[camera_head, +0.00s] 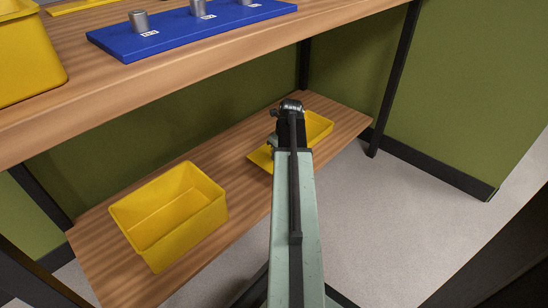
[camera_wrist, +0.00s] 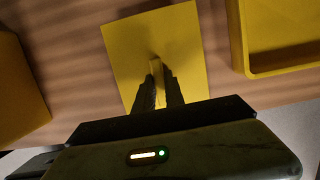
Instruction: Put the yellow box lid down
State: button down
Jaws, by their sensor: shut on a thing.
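The yellow box lid (camera_wrist: 122,42) is a flat square plate with a small upright handle, seen in the wrist view. My gripper (camera_wrist: 157,78) is shut on that handle, with one dark finger on each side. In the head view a corner of the lid (camera_head: 260,157) shows left of my arm, over the lower wooden shelf; the arm hides the rest and the fingertips. The lid looks roughly level and close to the shelf. I cannot tell whether it touches the wood.
An open, empty yellow box (camera_head: 168,216) stands on the lower shelf (camera_head: 233,186) at left. Another yellow box (camera_head: 320,126) is just right of the lid, partly behind my arm. The upper shelf (camera_head: 200,83) overhangs, bearing a blue tray (camera_head: 174,38) and a yellow bin (camera_head: 25,55).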

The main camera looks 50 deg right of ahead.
jog(key=shift+w+d+f, duration=0.15)
jog(key=shift+w+d, duration=0.9)
jog(key=shift+d, duration=0.05)
jog(key=b+x, duration=0.4)
jog(key=shift+s+d, duration=0.2)
jog(key=shift+s, duration=0.1)
jog(key=c, duration=1.4)
grip_release()
jog(key=shift+r, duration=0.25)
jog(key=p+v, duration=1.2)
jog(key=shift+f, duration=0.1)
